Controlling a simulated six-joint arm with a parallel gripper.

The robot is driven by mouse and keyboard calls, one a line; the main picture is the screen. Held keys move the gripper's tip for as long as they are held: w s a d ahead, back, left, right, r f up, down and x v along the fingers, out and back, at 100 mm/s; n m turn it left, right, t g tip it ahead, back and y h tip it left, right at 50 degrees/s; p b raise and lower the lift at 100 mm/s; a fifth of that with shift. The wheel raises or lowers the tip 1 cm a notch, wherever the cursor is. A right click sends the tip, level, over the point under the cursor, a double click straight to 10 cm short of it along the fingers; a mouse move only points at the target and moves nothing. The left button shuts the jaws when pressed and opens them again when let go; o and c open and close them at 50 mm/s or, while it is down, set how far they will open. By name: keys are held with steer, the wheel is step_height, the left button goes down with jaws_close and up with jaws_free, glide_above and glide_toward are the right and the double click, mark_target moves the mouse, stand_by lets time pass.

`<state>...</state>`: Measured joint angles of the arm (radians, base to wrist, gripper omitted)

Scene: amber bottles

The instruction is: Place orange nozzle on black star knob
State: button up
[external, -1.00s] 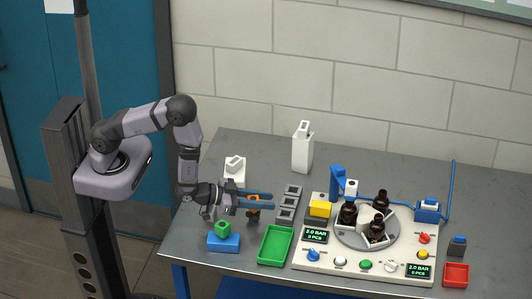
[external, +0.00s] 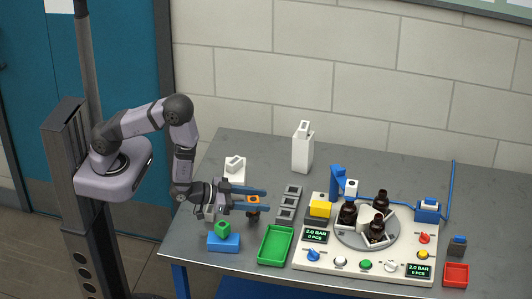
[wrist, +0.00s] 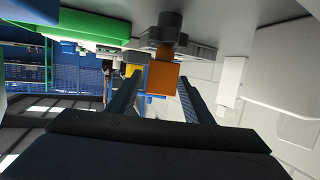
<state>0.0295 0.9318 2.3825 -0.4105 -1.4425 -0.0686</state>
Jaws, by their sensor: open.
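The orange nozzle (external: 254,199) is a small block at the left of the table, between the two long fingers of my open gripper (external: 267,197). In the wrist view the orange nozzle (wrist: 163,78) shows between the finger ends, with a gap on its left side. A dark part, seemingly the black star knob (external: 252,217), shows just under it. In the wrist view, where the tabletop is at the top, this dark knob (wrist: 168,24) lines up with the nozzle. Whether the two touch is hard to tell.
A green block (external: 223,228) on a blue block (external: 223,243) stands in front of my gripper. A green tray (external: 262,252) and a grey slotted rack (external: 282,214) lie to the right. Beyond is a panel with dark bottles (external: 377,231). A white block (external: 235,163) stands behind.

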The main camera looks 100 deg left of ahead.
mark_target(254, 199)
steer(key=v, duration=0.5)
steer(key=shift+s+d+r, duration=0.15)
steer(key=shift+s, duration=0.1)
steer(key=shift+p+v, duration=2.25)
steer(key=shift+p, duration=0.5)
steer(key=s+d+r+m+g+h+p, duration=0.1)
steer(key=s+d+r+m+g+h, duration=0.35)
steer(key=g, duration=0.45)
steer(key=s+r+g+h+b, duration=0.1)
steer(key=s+r+g, duration=0.3)
steer(key=s, duration=0.7)
steer(key=shift+r+g, duration=0.3)
steer(key=shift+r, duration=0.05)
